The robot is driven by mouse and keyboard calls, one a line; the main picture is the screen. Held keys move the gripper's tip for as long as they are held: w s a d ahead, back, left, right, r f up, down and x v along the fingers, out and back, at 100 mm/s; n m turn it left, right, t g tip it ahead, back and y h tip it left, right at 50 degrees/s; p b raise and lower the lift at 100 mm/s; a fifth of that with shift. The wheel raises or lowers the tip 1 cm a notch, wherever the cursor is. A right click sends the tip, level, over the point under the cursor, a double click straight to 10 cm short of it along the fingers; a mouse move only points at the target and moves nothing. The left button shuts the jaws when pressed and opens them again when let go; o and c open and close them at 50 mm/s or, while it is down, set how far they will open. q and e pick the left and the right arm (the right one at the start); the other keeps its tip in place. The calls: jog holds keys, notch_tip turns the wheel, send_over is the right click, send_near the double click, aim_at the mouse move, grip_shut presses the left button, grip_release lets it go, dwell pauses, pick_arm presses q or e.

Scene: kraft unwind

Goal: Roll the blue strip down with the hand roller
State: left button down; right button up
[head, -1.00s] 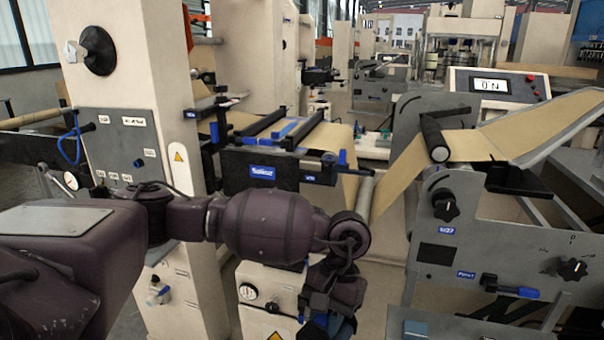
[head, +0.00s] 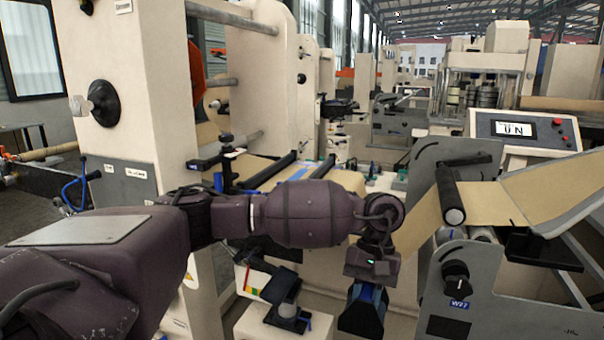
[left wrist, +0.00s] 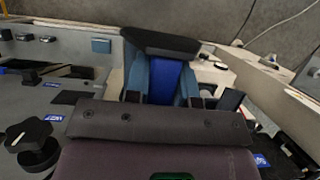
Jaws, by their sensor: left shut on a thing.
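The hand roller shows in the left wrist view with a blue handle (left wrist: 166,82) and a wide black roller (left wrist: 160,42) at its far end. My left gripper (left wrist: 163,88) is shut on the handle, one finger on each side. In the head view my left gripper (head: 364,305) hangs low, pointing down, in front of the brown web and left of the grey side plate. The blue strip (head: 298,174) lies on the brown web (head: 262,176) between two black bars, partly hidden behind my left arm. The gripper is apart from the strip. My right gripper is not in view.
A grey side plate with a black knob (head: 456,283) and a dark roller (head: 449,195) stands right of my gripper. A control panel (head: 525,130) is behind it. A cream machine column (head: 130,110) rises at the left, close to my arm.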

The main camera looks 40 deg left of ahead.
pick_arm(q)
jog(key=w+a+r+n+t+h, duration=0.1)
jog(key=w+a+r+n+t, duration=0.3)
jog(key=w+a+r+n, duration=0.6)
jog(key=w+a+r+n+t+h, duration=0.1)
jog(key=w+a+r+n+t, duration=0.2)
jog(key=w+a+r+n, duration=0.95)
jog(key=s+a+r+n+y, duration=0.1)
jog(key=a+r+n, duration=0.3)
jog(key=n, duration=0.6)
jog(key=s+a+r+n+g+y, duration=0.1)
jog(key=s+a+r+n+y, duration=0.1)
jog(key=n, duration=0.9)
jog(key=s+a+r+n+y, duration=0.2)
jog(key=a+r+n+y, duration=0.2)
jog(key=a+r+n, duration=0.3)
jog(key=shift+s+r+n+g, duration=0.2)
jog(key=shift+r+n+g, duration=0.1)
jog(key=shift+n, duration=1.45)
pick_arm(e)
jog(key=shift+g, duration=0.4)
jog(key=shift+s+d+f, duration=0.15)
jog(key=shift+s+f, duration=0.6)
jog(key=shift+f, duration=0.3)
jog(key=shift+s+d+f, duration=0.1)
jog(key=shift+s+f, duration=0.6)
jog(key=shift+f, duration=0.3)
pick_arm(q)
jog(key=shift+s+a, duration=0.15)
